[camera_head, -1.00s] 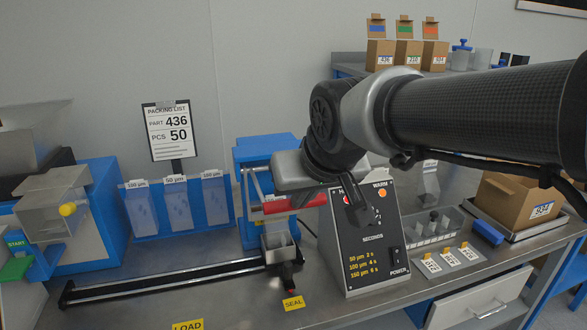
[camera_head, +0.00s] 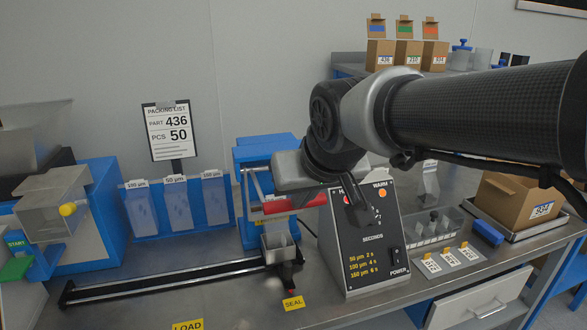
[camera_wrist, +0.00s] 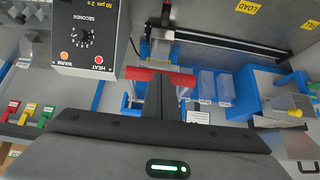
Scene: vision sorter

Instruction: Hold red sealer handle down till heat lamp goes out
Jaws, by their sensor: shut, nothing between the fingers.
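The red sealer handle (camera_head: 295,205) shows in the head view below my wrist, in front of the blue sealer (camera_head: 262,152). In the wrist view the red handle (camera_wrist: 143,74) lies crosswise at the fingertips. My gripper (camera_wrist: 170,84) is shut and empty, its fingers over the middle of the handle; they appear to touch it. The heat lamp (camera_wrist: 98,60) is red and looks lit in the wrist view. In the head view the heat lamp (camera_head: 348,200) is partly covered by my wrist. The orange warm lamp (camera_head: 382,193) is beside it.
The control box (camera_head: 362,255) with dial and power switch stands close right of the handle. A small grey holder (camera_head: 279,247) on a black rail (camera_head: 165,282) stands in front. Pouch racks (camera_head: 178,207) are left. An open carton (camera_head: 520,200) is right.

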